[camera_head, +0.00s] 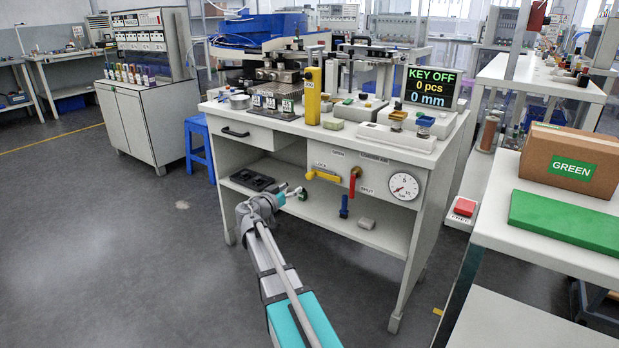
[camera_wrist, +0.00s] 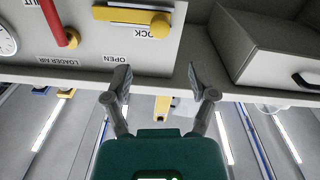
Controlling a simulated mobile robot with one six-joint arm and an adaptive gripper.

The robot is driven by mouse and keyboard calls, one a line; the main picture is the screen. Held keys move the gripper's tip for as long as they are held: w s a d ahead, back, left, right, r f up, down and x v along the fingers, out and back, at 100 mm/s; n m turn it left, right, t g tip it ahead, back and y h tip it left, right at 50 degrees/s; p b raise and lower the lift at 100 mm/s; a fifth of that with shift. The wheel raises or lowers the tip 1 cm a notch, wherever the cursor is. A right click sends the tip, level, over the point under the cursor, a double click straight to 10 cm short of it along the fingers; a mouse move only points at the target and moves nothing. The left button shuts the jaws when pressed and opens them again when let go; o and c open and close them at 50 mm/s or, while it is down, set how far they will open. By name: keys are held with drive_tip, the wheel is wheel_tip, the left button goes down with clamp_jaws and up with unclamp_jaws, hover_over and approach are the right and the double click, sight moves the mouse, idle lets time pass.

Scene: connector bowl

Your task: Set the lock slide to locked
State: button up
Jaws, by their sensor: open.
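The lock slide, a yellow bar (camera_head: 323,176), sits on the white front panel of the workbench. It also shows in the upside-down wrist view (camera_wrist: 125,15), with a round yellow knob (camera_wrist: 160,25) at its right end there. The knob lies close to a partly covered LOCK label; an OPEN label (camera_wrist: 124,59) is farther left. My gripper (camera_head: 298,191) is in front of the panel, below and left of the bar in the head view. In the wrist view its two fingers (camera_wrist: 157,85) are spread, empty and apart from the slide.
A red lever (camera_head: 354,181) and a round gauge (camera_head: 404,187) sit right of the slide. A drawer (camera_head: 247,136) is at the left. A lower shelf (camera_head: 335,217) holds small items. A display (camera_head: 432,87) reads KEY OFF. Floor at left is clear.

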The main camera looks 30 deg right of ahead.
sight(308, 177)
drive_tip(key=x, duration=1)
drive_tip(key=shift+w+d, duration=0.15)
drive_tip(key=shift+d, duration=0.2)
clamp_jaws()
